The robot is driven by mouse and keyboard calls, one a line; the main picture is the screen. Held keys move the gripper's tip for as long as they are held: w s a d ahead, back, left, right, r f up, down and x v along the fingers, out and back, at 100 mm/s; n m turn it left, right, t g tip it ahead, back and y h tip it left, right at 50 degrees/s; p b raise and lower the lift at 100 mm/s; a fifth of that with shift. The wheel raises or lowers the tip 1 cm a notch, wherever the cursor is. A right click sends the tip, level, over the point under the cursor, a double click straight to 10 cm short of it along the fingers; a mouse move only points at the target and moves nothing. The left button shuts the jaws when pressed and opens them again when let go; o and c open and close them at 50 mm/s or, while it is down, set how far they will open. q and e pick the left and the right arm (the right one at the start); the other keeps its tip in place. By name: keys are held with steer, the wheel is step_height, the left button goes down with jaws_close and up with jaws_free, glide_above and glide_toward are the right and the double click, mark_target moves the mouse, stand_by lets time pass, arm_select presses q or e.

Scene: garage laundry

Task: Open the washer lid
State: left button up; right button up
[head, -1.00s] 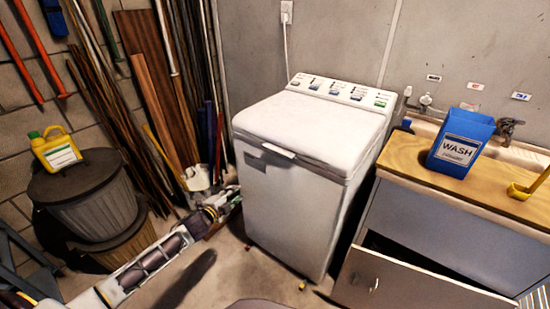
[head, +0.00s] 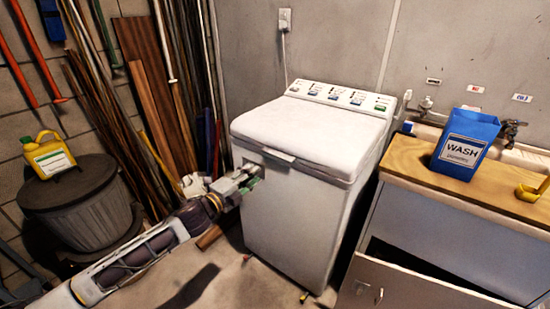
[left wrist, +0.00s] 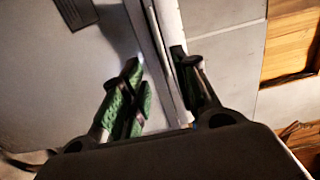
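The white washer (head: 285,225) stands against the back wall. Its lid (head: 312,128) is down, with a pale handle tab (head: 278,155) at the middle of its front edge. My left gripper (head: 254,176) is at the washer's upper front left, just below the lid's front edge and left of the tab. In the left wrist view the green-padded fingers (left wrist: 160,85) are apart, with a pale edge of the washer running up between them. I cannot tell whether either finger touches it. My right gripper is not in view.
A wooden counter (head: 411,161) with a blue WASH box (head: 465,145) and a yellow scoop (head: 530,192) stands at right, above an ajar cabinet door (head: 400,290). A lidded bin (head: 85,215) holding a yellow jug (head: 48,157), and leaning boards (head: 155,105), are at left.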

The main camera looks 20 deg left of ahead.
mark_target(275, 156)
arm_select(q)
steer(key=shift+w+d, duration=0.1)
steer(key=shift+w, duration=0.1)
steer(key=shift+b+x, duration=0.45)
steer(key=shift+x, duration=5.25)
steer(key=shift+w+d, duration=0.2)
steer(key=shift+w, duration=0.5)
steer(key=shift+w+d+f, duration=0.1)
steer(key=shift+w, duration=0.15)
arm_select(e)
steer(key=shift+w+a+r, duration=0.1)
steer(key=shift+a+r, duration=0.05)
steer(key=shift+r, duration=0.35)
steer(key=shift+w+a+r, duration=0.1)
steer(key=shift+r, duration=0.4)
arm_select(q)
jaws_close()
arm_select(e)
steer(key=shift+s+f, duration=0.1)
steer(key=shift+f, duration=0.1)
